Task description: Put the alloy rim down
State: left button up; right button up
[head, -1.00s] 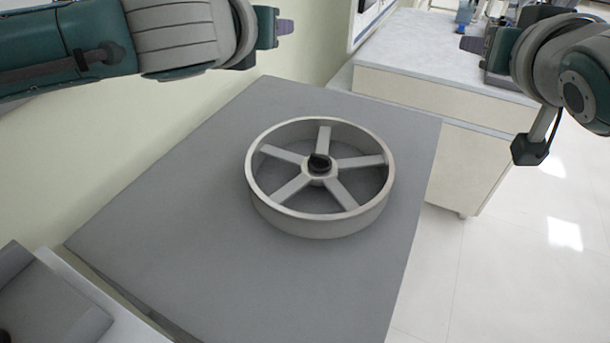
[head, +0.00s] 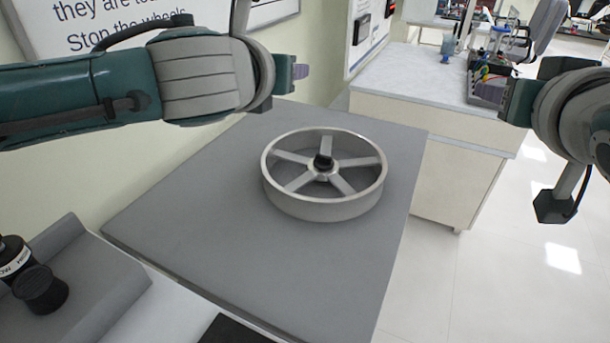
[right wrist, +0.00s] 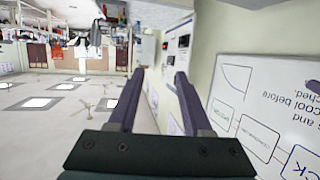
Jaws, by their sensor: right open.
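The alloy rim (head: 325,207) is a silver five-spoke ring with a dark piece at its hub. It lies flat on the grey tabletop (head: 230,235), toward the far right part of it. My right gripper is at the upper right of the head view, clear of the rim. In the right wrist view my right gripper (right wrist: 155,85) has its two fingers apart with nothing between them.
A white-topped cabinet (head: 440,180) stands beyond the table, with a tray of parts (head: 490,77) on it. A grey holder (head: 75,290) with a black tool (head: 35,285) is at the lower left. The table's front-left area is bare.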

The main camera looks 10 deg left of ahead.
jog(key=v, duration=0.9)
jog(key=shift+a+r, duration=0.1)
